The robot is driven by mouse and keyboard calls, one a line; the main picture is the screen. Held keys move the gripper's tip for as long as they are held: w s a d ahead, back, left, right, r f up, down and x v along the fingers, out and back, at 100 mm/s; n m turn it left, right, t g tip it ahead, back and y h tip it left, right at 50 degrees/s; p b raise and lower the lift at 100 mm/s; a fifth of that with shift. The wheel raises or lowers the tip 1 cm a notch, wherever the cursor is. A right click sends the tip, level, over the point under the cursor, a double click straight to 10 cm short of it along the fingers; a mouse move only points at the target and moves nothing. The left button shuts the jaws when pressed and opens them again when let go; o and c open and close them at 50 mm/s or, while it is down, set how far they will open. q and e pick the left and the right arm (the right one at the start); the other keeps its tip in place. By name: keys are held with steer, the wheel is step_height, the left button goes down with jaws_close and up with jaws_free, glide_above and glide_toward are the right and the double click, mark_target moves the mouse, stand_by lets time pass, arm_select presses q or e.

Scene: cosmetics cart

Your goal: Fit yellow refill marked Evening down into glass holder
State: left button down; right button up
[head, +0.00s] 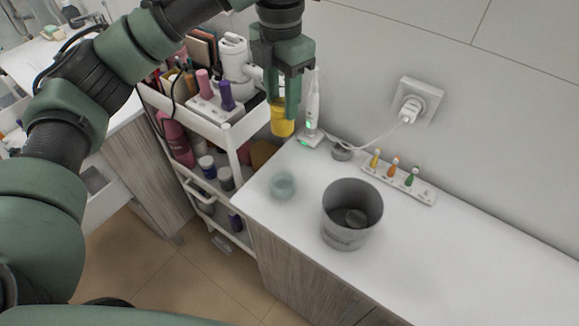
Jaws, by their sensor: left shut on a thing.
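My left gripper (284,100) points down near the back left corner of the white counter. It is shut on a yellow refill (282,122) and holds it upright in the air. Any Evening marking on the refill is too small to read. A small clear glass holder (283,185) stands on the counter's left edge, below the refill and apart from it. It looks empty from here. My right gripper does not show.
A dark grey bin (352,213) stands right of the glass holder. A white strip (398,178) with several coloured pieces lies by the wall, and a charging toothbrush (312,120) stands at the back. A crowded white cart (195,112) is left. The counter's right is clear.

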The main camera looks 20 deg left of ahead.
mark_target(280, 135)
arm_select(q)
steer(key=f, duration=0.3)
steer(key=s+f+p, duration=0.1)
steer(key=f, duration=0.5)
steer(key=shift+s+p, duration=0.4)
steer(key=f, duration=0.3)
steer(key=f+p, duration=0.1)
steer(key=f, duration=0.6)
steer(key=shift+w+p, duration=0.25)
steer(key=shift+p, duration=0.15)
steer(key=shift+f, duration=0.15)
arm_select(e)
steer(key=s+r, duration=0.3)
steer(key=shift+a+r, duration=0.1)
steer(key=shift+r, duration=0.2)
arm_select(q)
steer(key=c, duration=0.8)
jaws_free()
steer(key=shift+f, duration=0.1)
steer(key=shift+c, duration=0.2)
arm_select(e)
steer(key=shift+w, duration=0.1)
